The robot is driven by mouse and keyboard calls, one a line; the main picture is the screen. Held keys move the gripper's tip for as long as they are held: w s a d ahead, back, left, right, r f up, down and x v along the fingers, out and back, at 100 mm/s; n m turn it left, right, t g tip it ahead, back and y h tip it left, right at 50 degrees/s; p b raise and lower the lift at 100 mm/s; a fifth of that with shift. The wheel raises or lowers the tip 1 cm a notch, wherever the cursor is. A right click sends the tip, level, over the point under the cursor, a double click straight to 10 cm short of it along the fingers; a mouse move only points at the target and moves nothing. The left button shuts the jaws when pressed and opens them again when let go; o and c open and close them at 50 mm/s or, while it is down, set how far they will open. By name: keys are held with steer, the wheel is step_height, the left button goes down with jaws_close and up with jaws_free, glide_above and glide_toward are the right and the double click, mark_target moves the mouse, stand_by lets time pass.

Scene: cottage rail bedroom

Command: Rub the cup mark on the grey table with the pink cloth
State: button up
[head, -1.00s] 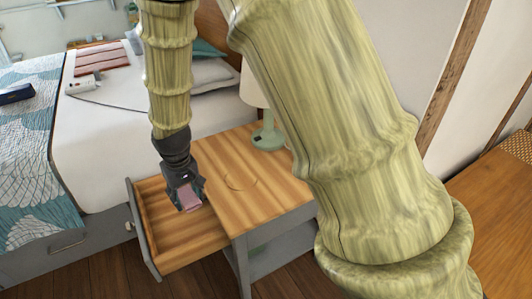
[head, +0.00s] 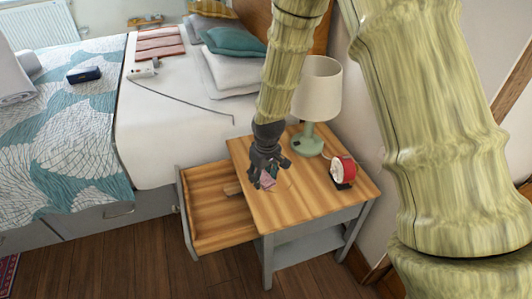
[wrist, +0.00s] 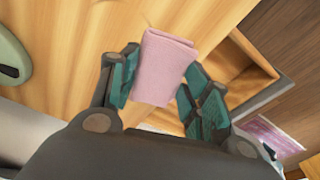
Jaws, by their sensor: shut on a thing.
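The grey table (head: 322,213) has a striped wooden top and an open drawer on its left. My gripper (head: 267,177) is over the left-middle part of the top, pointing down. It is shut on the folded pink cloth (head: 268,183). In the wrist view the cloth (wrist: 163,66) sits between the two teal-padded fingers and sticks out past them, over the wood. I cannot tell whether it touches the top. The cup mark cannot be made out clearly now; my gripper and the cloth appear to cover its area.
A green lamp (head: 318,92) with a pale shade stands at the table's back. A red round clock (head: 342,170) stands on the right of the top. The open drawer (head: 218,232) juts out left. The bed (head: 165,150) lies beyond; the top's front is clear.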

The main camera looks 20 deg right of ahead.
mark_target(264, 172)
steer(key=shift+w+d+r+n+y+p, duration=0.15)
steer(key=shift+r+n+p, duration=0.4)
steer(key=shift+p, duration=1.05)
steer(key=shift+w+r+n+y+p, duration=0.15)
steer(key=shift+r+n+p, duration=0.3)
steer(key=shift+p, duration=1.15)
steer(key=shift+w+d+r+n+p, duration=0.15)
steer(key=shift+r+n+p, duration=0.4)
steer(key=shift+p, duration=1.05)
steer(key=p, duration=0.2)
steer(key=n+p, duration=0.1)
steer(key=p, duration=0.1)
steer(key=shift+w+d+r+n, duration=0.1)
steer(key=shift+d+r+n, duration=0.05)
steer(key=shift+n, duration=0.1)
steer(key=shift+d+n+p, duration=0.1)
steer(key=shift+n+p, duration=0.2)
steer(key=shift+p, duration=0.5)
